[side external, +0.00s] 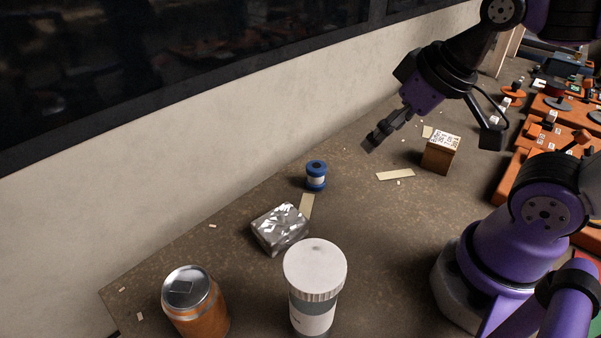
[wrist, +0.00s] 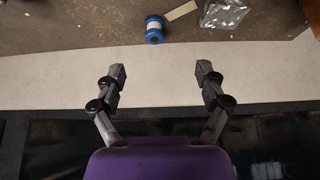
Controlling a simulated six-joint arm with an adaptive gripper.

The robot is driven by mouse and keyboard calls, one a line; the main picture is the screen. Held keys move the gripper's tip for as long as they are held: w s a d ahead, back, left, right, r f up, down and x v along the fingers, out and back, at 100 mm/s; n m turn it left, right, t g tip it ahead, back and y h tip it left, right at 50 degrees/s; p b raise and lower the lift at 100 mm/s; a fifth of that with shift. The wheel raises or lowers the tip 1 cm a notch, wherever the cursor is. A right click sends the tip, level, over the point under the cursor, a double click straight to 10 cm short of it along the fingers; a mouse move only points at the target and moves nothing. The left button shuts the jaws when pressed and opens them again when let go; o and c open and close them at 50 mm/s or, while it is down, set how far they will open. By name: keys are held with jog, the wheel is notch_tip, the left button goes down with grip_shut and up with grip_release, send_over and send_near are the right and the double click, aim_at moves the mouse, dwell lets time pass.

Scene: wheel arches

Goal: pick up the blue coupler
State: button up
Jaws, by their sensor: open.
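The blue coupler (side external: 316,176) stands upright on the brown table in the side external view, a short blue cylinder with a white band around its middle. In the wrist view the coupler (wrist: 154,29) is near the top, beyond the fingertips and slightly left of the midline between them. My gripper (side external: 374,139) is above the table, up and to the right of the coupler in the side external view. In the wrist view the gripper (wrist: 160,69) has its two fingers spread wide with nothing between them. It does not touch the coupler.
A silver foil-like block (side external: 280,229), a white-lidded container (side external: 314,285) and an orange can (side external: 195,305) stand at the front. A brown box (side external: 440,153) is at the right. A pale wall (side external: 200,160) borders the table's far edge. Flat tan strips (side external: 395,175) lie about.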

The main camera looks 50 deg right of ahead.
jog(key=n+g+y, duration=0.1)
jog(key=n, duration=0.3)
send_near(320, 166)
jog(key=shift+n+g+y, duration=0.4)
jog(key=shift+n+y, duration=0.1)
jog(key=shift+n, duration=0.3)
jog(key=x, duration=0.3)
jog(key=w+x, duration=0.1)
jog(key=x, duration=0.2)
jog(key=shift+r, duration=0.1)
jog(key=x, duration=0.6)
jog(key=shift+s+d, duration=0.15)
jog(key=shift+d, duration=0.25)
jog(key=shift+c, duration=0.4)
jog(key=c, duration=1)
